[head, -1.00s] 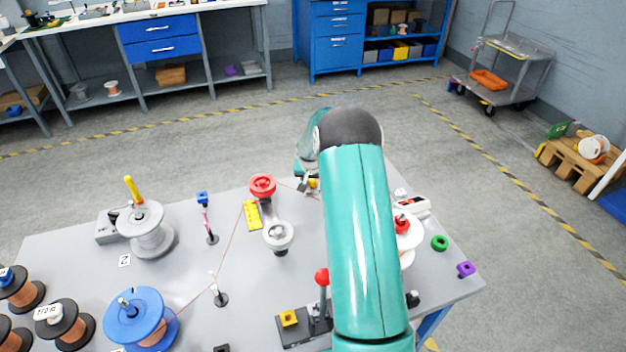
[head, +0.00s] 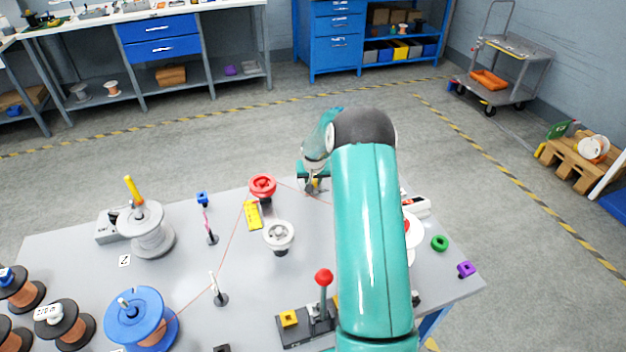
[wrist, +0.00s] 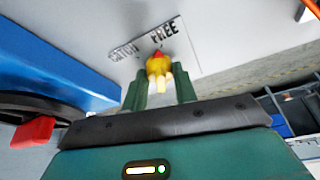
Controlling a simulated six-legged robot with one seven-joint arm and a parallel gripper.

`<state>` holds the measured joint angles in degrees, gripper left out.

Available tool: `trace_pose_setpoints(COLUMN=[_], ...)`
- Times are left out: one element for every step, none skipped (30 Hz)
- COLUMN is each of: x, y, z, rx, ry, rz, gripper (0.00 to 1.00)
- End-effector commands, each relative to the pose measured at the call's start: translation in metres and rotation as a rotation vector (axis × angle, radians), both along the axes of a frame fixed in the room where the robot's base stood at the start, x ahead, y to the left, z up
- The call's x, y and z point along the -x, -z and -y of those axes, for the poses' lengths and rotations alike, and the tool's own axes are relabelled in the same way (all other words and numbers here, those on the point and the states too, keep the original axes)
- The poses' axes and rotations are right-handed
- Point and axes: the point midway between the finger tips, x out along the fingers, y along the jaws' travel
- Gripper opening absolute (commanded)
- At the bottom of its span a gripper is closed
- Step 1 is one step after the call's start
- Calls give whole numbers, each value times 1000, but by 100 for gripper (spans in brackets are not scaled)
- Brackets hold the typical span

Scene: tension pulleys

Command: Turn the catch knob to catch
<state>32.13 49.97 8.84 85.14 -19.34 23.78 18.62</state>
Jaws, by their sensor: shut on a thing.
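The catch knob (wrist: 158,67) is yellow with a red pointer mark and sits between my gripper's fingers in the wrist view. My gripper (wrist: 159,88) is green and shut on the knob. A label plate (wrist: 183,58) behind the knob reads CATCH on the left and FREE on the right. The red mark lies near the plate between the two words; I cannot tell exactly which it points at. In the head view my gripper (head: 314,188) is at the table's far edge, with a bit of yellow at it; the knob is mostly hidden there.
A red pulley (head: 262,185) and a white pulley (head: 278,234) stand left of my arm. A thin red line runs past posts toward the blue spool (head: 140,315). A red-topped lever (head: 323,278) stands in front. My arm covers part of the table's right side.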

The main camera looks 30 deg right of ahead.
Motion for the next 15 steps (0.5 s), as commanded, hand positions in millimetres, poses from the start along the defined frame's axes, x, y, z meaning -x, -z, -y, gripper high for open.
trace_pose_setpoints(x=[1, 1, 1, 1, 1, 1, 1, 1, 2, 1, 1, 1, 2, 2, 1], y=[0, 0, 0, 0, 0, 0, 0, 0, 0, -1, 0, 0, 0, 0, 0], z=[2, 2, 3, 2, 3, 3, 3, 3, 4, 4, 4, 4, 4, 4, 5], rx=[-2, -3, -3, -2, -2, -3, -4, -3, -3, -4, -3, -3, -4, -4, -4], ry=[-29, -53, -86, -114, -141, -177, -204, -233, -270, -300, -327, -366, -396, -423, -461], rz=[1, 1, 2, 1, 1, 2, 2, 3, 3, 3, 3, 3, 2, 2, 4], gripper=[5, 5, 5, 5, 5, 5, 5, 5, 5, 5, 5, 5, 5, 5, 5])
